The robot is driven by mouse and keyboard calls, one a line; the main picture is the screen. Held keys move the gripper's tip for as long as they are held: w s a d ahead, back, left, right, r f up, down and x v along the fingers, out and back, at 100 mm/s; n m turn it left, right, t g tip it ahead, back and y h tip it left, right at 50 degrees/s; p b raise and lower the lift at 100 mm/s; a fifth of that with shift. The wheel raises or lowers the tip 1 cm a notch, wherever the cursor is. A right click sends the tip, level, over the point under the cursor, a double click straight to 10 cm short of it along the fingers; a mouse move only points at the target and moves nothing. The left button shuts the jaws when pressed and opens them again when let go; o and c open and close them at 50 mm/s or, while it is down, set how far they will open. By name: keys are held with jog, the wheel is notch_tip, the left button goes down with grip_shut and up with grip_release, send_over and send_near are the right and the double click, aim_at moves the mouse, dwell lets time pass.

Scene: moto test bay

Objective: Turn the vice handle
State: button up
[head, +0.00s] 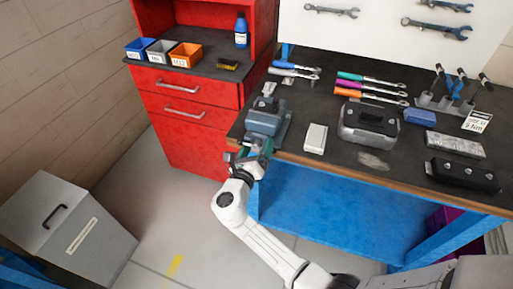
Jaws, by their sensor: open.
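The vice (266,118) is a grey-blue block at the left front corner of the dark workbench top. Its handle is not clearly seen; my gripper and wrist cover the front of the vice. My gripper (253,150) is at the bench's front edge, right at the vice's front side. Its fingers are small and partly hidden, and it appears open. I cannot tell whether it touches the handle.
The workbench (310,170) carries a white box (316,138), a dark case (368,124) and several coloured-handled tools. A red cabinet (185,120) stands left behind the vice. A grey bin (75,230) stands at lower left. The floor (165,215) between is clear.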

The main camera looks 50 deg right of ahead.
grip_shut()
dwell(0.8)
